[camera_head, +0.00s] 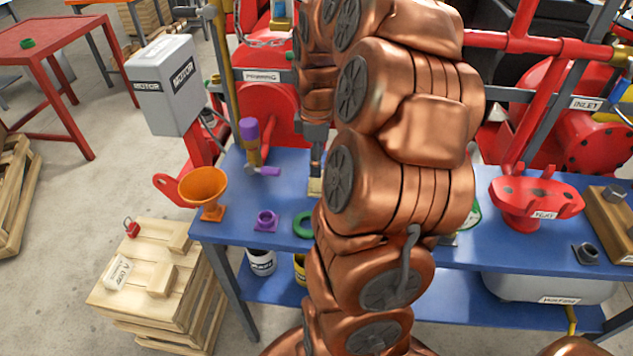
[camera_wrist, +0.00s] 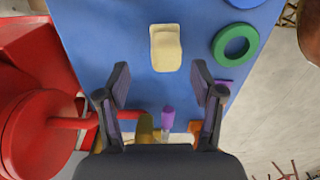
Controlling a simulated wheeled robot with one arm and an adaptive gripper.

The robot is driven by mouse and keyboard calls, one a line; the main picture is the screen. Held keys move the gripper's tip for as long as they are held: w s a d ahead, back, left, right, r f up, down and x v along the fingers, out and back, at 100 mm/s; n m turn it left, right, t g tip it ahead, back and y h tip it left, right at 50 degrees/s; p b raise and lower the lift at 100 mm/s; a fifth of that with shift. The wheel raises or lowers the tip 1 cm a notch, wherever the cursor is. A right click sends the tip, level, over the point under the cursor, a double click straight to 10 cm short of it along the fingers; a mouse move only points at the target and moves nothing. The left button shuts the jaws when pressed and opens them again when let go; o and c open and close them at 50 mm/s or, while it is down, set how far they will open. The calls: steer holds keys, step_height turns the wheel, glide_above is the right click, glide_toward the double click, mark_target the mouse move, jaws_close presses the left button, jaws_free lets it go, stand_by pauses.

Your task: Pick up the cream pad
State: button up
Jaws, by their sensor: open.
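The cream pad (camera_wrist: 165,47) lies on the blue bench top (camera_wrist: 105,30) in the wrist view, a small block with a rounded lower end. My gripper (camera_wrist: 160,68) is open above the bench, with its two dark fingers spread wide and nothing between them. The pad shows just beyond the fingertips, roughly centred between them. In the head view a small part of the pad (camera_head: 315,187) shows below my gripper (camera_head: 316,168), beside my copper arm, which hides much of the bench. The exact height gap cannot be told.
A green ring (camera_wrist: 235,45) lies to the right of the pad, with a blue ring (camera_wrist: 243,2) beyond it. A purple-topped fitting (camera_head: 250,130) and red pump parts (camera_head: 270,105) stand nearby. An orange funnel (camera_head: 203,186) is at the bench's left edge.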

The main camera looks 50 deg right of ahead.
steer(key=shift+s+a+f+p, duration=0.15)
steer(key=shift+f+p, duration=0.1)
steer(key=shift+f, duration=0.3)
steer(key=shift+s+a+f+p, duration=0.1)
steer(key=shift+f+p, duration=0.1)
steer(key=shift+f, duration=0.3)
step_height(320, 180, down, 2)
steer(key=shift+a+f+p, duration=0.1)
steer(key=shift+f+p, duration=0.05)
steer(key=shift+p, duration=0.15)
steer(key=shift+f, duration=0.5)
steer(key=c, duration=1.2)
steer(key=shift+r, duration=0.1)
steer(key=shift+c, duration=0.2)
step_height(320, 180, up, 28)
steer(key=b, duration=0.2)
